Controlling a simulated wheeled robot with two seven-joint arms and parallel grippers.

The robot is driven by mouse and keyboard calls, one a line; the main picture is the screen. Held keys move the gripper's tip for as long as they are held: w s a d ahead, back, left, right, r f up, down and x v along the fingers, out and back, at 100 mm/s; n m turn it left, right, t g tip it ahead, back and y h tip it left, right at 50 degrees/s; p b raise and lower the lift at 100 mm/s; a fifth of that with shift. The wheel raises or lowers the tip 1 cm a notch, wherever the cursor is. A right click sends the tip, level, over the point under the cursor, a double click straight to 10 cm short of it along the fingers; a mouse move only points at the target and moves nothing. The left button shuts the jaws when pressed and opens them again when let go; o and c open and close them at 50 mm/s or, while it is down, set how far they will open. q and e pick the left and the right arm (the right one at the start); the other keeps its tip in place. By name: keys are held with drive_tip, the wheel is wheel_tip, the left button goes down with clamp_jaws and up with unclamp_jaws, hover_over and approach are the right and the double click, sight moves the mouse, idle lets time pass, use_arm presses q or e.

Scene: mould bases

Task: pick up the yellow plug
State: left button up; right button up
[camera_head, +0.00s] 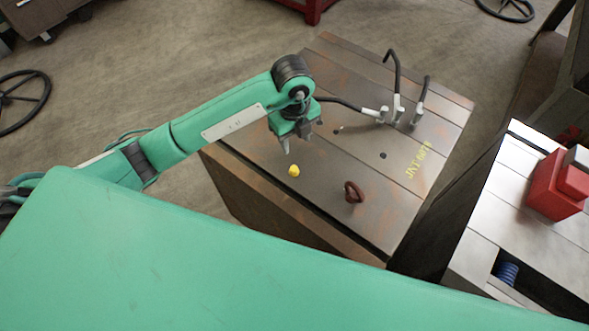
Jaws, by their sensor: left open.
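The yellow plug (293,170) is a small rounded piece on the top of the brown metal mould base (330,170), near its left edge. My left gripper (288,147) hangs from the green arm just above the plug in the picture. It is open, and nothing shows between its fingers. Whether a finger touches the plug cannot be told from this view. My right gripper is not in view.
A rusty lifting ring (353,192) stands on the base right of the plug. Bent black hoses with metal fittings (397,108) rise at the back. Dark holes and yellow lettering mark the top. A second block with a red part (556,190) stands at right.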

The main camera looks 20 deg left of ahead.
use_arm(q)
drive_tip(key=p, duration=0.2)
hover_over(294, 169)
wheel_tip(294, 169, down, 8)
drive_tip(key=shift+w+a+f, duration=0.1)
drive_tip(key=shift+w, duration=0.05)
drive_tip(key=shift+f, duration=0.5)
wheel_tip(294, 169, down, 4)
drive_tip(key=shift+r+p, duration=0.2)
drive_tip(key=shift+p, duration=0.5)
drive_tip(key=shift+f, duration=0.45)
clamp_jaws()
